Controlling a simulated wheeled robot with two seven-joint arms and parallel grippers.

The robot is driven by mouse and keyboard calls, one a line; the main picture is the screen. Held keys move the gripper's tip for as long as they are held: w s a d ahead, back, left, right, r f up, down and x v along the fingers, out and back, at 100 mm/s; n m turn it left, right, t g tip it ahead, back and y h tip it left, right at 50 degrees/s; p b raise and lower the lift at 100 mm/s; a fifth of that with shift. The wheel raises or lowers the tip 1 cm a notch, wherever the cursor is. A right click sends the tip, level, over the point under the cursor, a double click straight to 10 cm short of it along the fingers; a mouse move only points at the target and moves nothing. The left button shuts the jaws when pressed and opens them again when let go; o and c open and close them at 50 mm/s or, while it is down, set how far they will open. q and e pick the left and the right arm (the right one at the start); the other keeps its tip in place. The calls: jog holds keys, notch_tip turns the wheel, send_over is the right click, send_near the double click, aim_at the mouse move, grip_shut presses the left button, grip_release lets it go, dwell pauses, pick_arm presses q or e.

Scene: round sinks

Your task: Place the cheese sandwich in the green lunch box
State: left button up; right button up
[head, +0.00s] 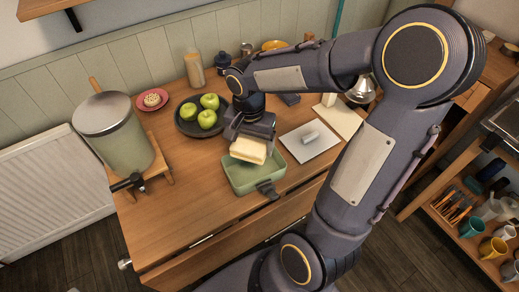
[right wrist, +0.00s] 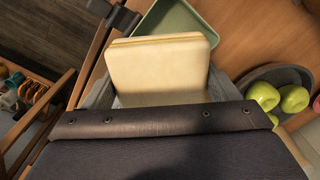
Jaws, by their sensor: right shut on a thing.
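The cheese sandwich (head: 248,150) is a pale, thick slab held by my right gripper (head: 250,136), which is shut on it. The sandwich is over the back part of the green lunch box (head: 240,187), and its height above the box is hard to tell. In the right wrist view the sandwich (right wrist: 158,62) fills the upper middle, in front of my gripper. The green lunch box (right wrist: 183,22) shows behind it, partly hidden. The lunch box is open, with a dark latch at its front edge. My left gripper does not show.
A dark plate with green apples (head: 208,119) lies left of my gripper. A pink plate (head: 152,99) and a large green canister (head: 120,140) stand farther left. A white board (head: 311,141) lies right of the box. The table's front left is clear.

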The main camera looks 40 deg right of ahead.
aim_at(258, 144)
jog(key=d+f, duration=0.3)
jog(key=shift+w+f, duration=0.35)
jog(key=f, duration=0.3)
jog(key=shift+d+f, duration=0.25)
jog(key=shift+f, duration=0.15)
jog(key=shift+f+b, duration=0.6)
jog(key=shift+b, duration=0.15)
jog(key=o, duration=0.9)
jog(key=shift+o, duration=0.2)
jog(key=shift+r, duration=0.1)
